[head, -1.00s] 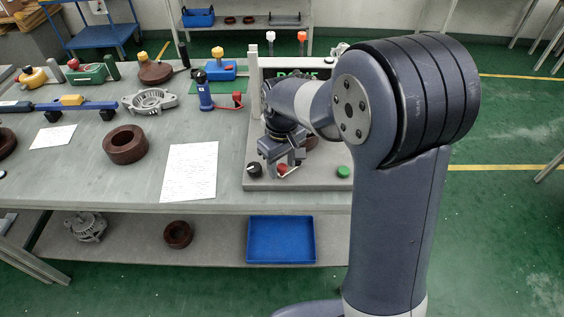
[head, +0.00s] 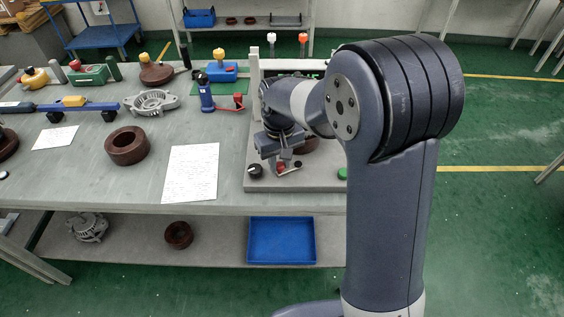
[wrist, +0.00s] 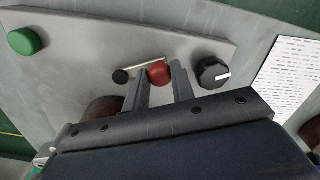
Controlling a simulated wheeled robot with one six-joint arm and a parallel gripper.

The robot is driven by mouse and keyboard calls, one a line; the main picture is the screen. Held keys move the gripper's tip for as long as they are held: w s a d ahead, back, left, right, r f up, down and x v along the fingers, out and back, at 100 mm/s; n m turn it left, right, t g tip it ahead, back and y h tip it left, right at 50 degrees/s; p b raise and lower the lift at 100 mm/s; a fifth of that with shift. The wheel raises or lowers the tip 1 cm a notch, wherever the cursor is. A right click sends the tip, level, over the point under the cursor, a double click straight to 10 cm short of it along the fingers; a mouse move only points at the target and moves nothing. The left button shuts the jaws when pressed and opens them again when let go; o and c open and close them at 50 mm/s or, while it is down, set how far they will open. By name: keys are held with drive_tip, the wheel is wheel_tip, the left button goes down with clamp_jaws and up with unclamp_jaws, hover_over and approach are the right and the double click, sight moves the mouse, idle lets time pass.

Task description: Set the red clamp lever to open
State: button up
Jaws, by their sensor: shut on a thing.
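The clamp lever's red knob (wrist: 159,74) lies between the two fingers of my gripper (wrist: 160,69) in the wrist view. The gripper is shut on it. A thin pale metal bar runs beside the knob towards a small black knob (wrist: 120,76) on the left. In the head view my gripper (head: 284,160) is low over the front of the grey fixture plate (head: 320,182), and the red knob (head: 281,168) shows just under it. The fingers partly cover the lever, and I cannot tell its exact setting.
A black dial with a white mark (wrist: 213,73) sits close to the right finger in the wrist view. A green button (wrist: 25,41) is at the plate's far left there. A white paper sheet (head: 191,173) and a brown ring (head: 127,145) lie on the bench.

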sight(279, 162)
drive_tip(key=shift+w+a+m, duration=0.15)
drive_tip(key=shift+w+m, duration=0.2)
drive_tip(key=shift+m, duration=0.45)
drive_tip(key=o, duration=1)
drive_tip(key=shift+r, duration=0.1)
wheel_tip(279, 162, up, 11)
drive_tip(key=shift+f, duration=0.2)
